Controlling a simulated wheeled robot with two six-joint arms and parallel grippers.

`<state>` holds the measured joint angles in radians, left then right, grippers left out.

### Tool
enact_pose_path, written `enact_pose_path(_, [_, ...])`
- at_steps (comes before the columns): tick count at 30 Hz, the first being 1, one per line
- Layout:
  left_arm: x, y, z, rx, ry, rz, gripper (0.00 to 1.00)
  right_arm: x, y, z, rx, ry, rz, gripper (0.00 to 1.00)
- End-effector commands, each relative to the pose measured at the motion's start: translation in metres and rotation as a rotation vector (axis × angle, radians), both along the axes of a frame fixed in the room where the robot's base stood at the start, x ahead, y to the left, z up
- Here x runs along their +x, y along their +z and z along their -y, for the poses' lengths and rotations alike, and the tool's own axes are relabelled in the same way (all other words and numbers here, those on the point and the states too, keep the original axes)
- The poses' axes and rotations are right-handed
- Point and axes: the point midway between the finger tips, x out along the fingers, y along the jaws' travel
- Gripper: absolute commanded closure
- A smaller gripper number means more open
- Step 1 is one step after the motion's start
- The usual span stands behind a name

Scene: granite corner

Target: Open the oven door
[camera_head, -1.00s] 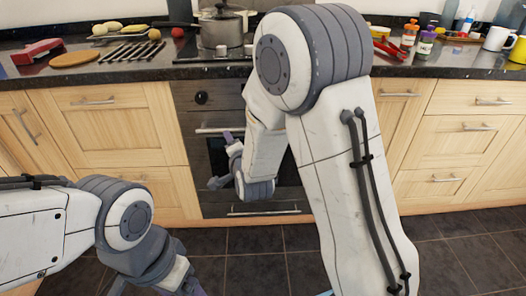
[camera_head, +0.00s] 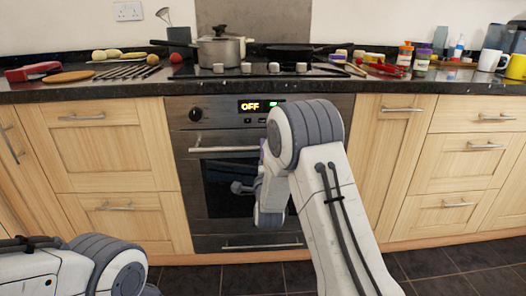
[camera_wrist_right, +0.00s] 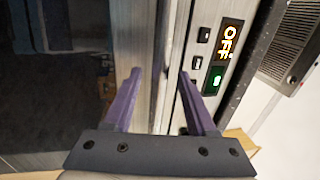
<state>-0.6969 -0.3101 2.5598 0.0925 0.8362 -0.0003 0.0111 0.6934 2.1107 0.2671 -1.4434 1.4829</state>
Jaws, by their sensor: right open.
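The oven (camera_head: 222,112) is set into the base cabinets, with a lit "OFF" panel. Its door (camera_head: 218,200) is shut, with a dark window and a horizontal metal handle (camera_head: 222,149) along the top. My right arm hides the handle's right part. My right gripper (camera_wrist_right: 160,74) is open, its two purple fingers pointing at the oven front just beside the display (camera_wrist_right: 228,45). A pale metal strip runs between the fingertips in the wrist view; I cannot tell whether it is the handle or whether the fingers touch it. My left gripper is out of view.
The dark countertop (camera_head: 100,91) above holds a pot (camera_head: 220,50), a pan, a red item (camera_head: 32,70), bottles and mugs (camera_head: 490,60). Wooden cabinets and drawers (camera_head: 455,160) flank the oven. The tiled floor (camera_head: 235,279) before the oven looks clear.

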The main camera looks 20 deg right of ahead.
Motion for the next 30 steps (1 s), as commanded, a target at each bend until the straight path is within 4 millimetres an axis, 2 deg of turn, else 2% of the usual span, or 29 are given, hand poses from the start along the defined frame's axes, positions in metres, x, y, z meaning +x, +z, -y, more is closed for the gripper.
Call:
enact_pose_path(6, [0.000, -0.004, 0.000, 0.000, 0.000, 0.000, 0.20, 0.019, 0.004, 0.005, -0.001, 0.001, 0.000, 0.43])
enact_pose_path(15, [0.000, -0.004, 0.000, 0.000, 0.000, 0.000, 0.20, 0.021, 0.004, 0.005, -0.002, 0.002, -0.003, 0.43])
enact_pose_path(19, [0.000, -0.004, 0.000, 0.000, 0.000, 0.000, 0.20, 0.021, 0.004, 0.005, -0.001, 0.002, -0.002, 0.93])
enact_pose_path(20, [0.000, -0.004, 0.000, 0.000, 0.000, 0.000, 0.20, 0.021, 0.004, 0.005, -0.001, 0.002, -0.002, 1.00])
enact_pose_path(30, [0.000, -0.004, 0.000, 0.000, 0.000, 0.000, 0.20, 0.021, 0.004, 0.005, -0.001, 0.001, -0.002, 1.00])
